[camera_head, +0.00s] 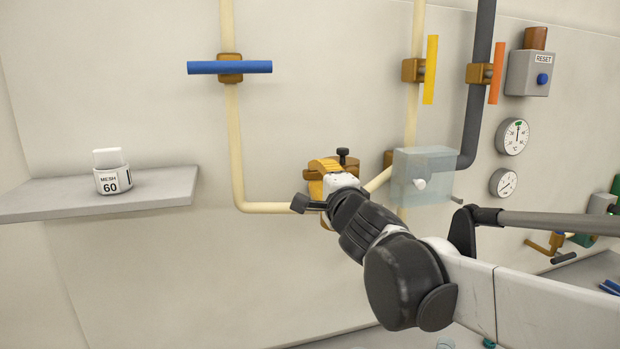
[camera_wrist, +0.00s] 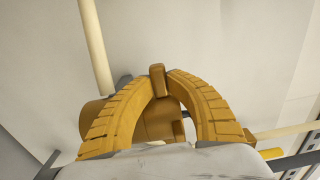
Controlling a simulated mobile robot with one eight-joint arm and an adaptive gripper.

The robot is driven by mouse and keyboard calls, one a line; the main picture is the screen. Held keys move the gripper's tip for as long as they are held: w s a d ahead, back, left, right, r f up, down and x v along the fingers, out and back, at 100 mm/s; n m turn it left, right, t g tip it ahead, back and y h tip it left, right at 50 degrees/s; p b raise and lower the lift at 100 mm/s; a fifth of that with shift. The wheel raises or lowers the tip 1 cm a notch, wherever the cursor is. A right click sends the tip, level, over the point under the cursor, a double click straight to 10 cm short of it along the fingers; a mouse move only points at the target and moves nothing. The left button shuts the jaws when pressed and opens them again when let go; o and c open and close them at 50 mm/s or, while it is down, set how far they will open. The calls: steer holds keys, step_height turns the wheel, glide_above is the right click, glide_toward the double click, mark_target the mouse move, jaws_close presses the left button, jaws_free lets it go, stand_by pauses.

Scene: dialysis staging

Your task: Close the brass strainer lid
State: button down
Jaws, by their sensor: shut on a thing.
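The brass strainer (camera_wrist: 140,118) sits on the cream pipe run; in the wrist view its rounded body shows behind my fingers. My gripper (camera_wrist: 158,82) has its two curved, ribbed, orange-brown fingers closed on a small brass block, which looks like the tab of the strainer lid (camera_wrist: 157,71). In the head view my gripper (camera_head: 326,168) is at the strainer, near a black knob (camera_head: 343,153). My wrist and fingers hide most of the strainer there. I cannot tell how far the lid stands open.
A clear box (camera_head: 424,176) is just right of my gripper. A blue-handled valve (camera_head: 230,67) is above left, a yellow-handled one (camera_head: 431,69) above right. A shelf (camera_head: 60,200) with a MESH 60 jar (camera_head: 112,177) is at the left. The wall between shelf and pipe is clear.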

steer(key=shift+a, duration=0.1)
steer(key=c, duration=1.6)
jaws_free()
steer(key=o, duration=0.3)
steer(key=shift+w+a, duration=0.15)
steer(key=shift+w+a+f, duration=0.1)
steer(key=shift+s+d, duration=0.25)
steer(key=shift+s, duration=0.05)
steer(key=v, duration=1.1)
steer(key=shift+s, duration=0.25)
steer(key=shift+f, duration=0.1)
